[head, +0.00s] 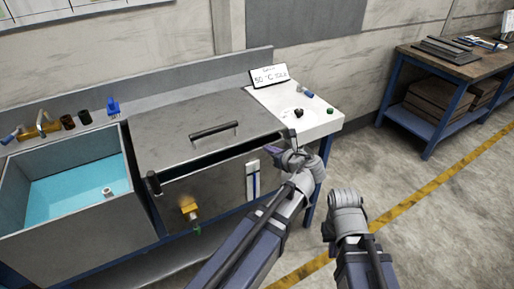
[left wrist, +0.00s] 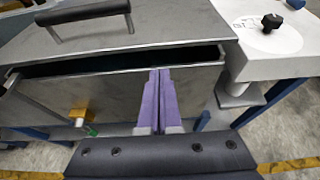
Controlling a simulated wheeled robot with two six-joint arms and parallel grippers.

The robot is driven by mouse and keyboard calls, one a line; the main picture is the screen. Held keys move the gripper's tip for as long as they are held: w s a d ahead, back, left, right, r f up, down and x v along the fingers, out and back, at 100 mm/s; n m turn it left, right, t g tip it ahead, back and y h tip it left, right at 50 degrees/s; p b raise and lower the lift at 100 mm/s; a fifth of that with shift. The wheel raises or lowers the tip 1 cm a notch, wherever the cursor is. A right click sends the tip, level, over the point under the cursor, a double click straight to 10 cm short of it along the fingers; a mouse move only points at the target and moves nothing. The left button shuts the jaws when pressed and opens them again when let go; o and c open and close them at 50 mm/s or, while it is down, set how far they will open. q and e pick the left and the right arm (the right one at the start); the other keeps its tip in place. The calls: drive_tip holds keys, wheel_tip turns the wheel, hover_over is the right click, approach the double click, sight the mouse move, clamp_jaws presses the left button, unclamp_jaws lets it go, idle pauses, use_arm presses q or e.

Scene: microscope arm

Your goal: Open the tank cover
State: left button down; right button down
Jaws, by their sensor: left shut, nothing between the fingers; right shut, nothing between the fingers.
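The tank cover (head: 180,120) is a flat grey metal lid with a black bar handle (head: 214,130) on top. It also shows at the top of the left wrist view (left wrist: 150,35). A dark gap shows between its front edge and the front wall of the grey tank (head: 225,185), so the cover looks slightly raised. My left gripper (head: 271,152) is shut and empty at the tank's front right corner. In the left wrist view its purple fingers (left wrist: 160,75) overlap the front wall, just below the gap; contact cannot be told. My right arm shows, but its fingers do not.
An open basin (head: 75,185) with blue liquid stands left of the tank. A white panel (head: 318,122) with knobs and a "50 °C" sign (head: 269,76) are to the right. A yellow valve (head: 188,207) sticks out in front. A workbench (head: 445,62) stands far right; floor between is clear.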

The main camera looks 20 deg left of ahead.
use_arm(q)
drive_tip(key=b+x, duration=0.4)
drive_tip(key=x, duration=0.6)
drive_tip(key=shift+r, duration=0.1)
drive_tip(key=w+a+r+p, duration=0.4)
drive_tip(key=r+p, duration=0.7)
drive_tip(key=p, duration=0.2)
drive_tip(key=w+a+r+g+h+p, duration=0.1)
drive_tip(key=w+a+r+p, duration=0.3)
drive_tip(key=r+p, duration=0.8)
drive_tip(key=w+a+r+g+h+p, duration=0.1)
drive_tip(key=w+a+r+p, duration=0.3)
drive_tip(key=r+p, duration=0.8)
drive_tip(key=shift+w+a+p, duration=0.25)
drive_tip(key=shift+a+p, duration=1)
drive_tip(key=shift+p, duration=0.3)
drive_tip(key=shift+s+r, duration=0.1)
drive_tip(key=shift+r, duration=0.05)
